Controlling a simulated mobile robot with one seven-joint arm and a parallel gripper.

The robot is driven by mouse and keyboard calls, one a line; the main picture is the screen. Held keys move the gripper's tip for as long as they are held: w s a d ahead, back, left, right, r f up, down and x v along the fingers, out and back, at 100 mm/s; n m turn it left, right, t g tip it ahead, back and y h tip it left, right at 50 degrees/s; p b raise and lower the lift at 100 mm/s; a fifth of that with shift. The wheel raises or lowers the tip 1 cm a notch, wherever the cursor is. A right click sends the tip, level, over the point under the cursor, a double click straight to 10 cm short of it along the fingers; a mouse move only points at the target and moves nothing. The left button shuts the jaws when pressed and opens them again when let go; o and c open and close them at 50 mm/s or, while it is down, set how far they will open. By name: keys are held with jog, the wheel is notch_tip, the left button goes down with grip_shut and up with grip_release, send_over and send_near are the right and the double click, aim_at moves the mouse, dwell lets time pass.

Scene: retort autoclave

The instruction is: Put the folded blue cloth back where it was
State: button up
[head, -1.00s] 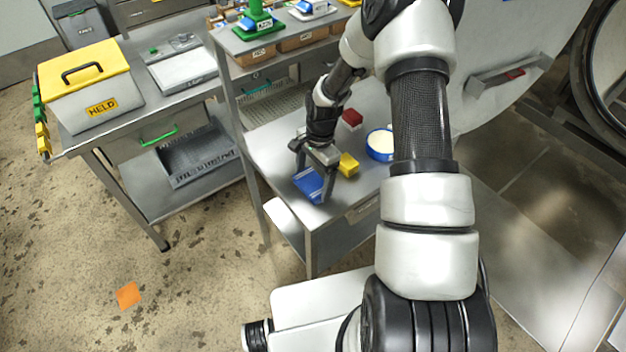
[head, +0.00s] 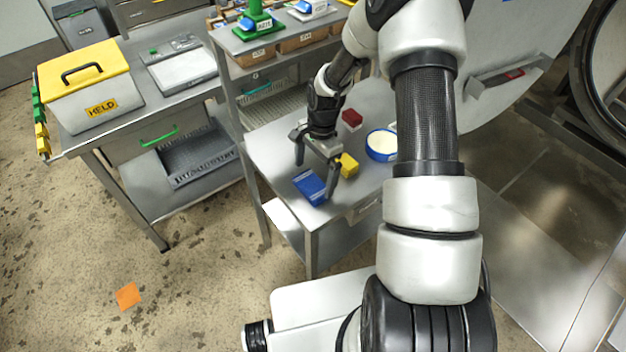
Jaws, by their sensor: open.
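The folded blue cloth (head: 309,187) lies flat near the front corner of the steel table (head: 278,158). My gripper (head: 314,181) is open above the table, pointing down, with one finger on the far left side of the cloth and the other at its right. No cloth is seen between the fingers as held; the exact gap between fingertips and cloth is hard to tell.
A yellow block (head: 348,165) stands close behind the right finger. A red block (head: 352,119) and a blue-rimmed bowl (head: 381,145) are further back. A shelf with green and white items (head: 262,45) rises behind. A yellow-lidded box (head: 85,85) stands on the left bench.

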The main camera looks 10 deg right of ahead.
notch_tip(320, 180, up, 10)
jog(key=d, duration=0.1)
notch_tip(320, 180, up, 13)
jog(key=n+t+h, duration=0.1)
jog(key=n+t, duration=0.1)
jog(key=n, duration=0.2)
send_over(318, 182)
jog(key=s, duration=0.4)
jog(key=s+a+r+n+t, duration=0.1)
jog(key=s+r+n, duration=0.3)
jog(key=s, duration=0.5)
jog(key=s+a+r+n+t, duration=0.1)
jog(key=s+r+n+t, duration=0.2)
jog(key=s+r, duration=0.6)
jog(key=shift+s+n, duration=0.7)
jog(key=shift+n, duration=0.5)
jog(key=shift+w+f, duration=0.1)
jog(key=shift+f, duration=0.45)
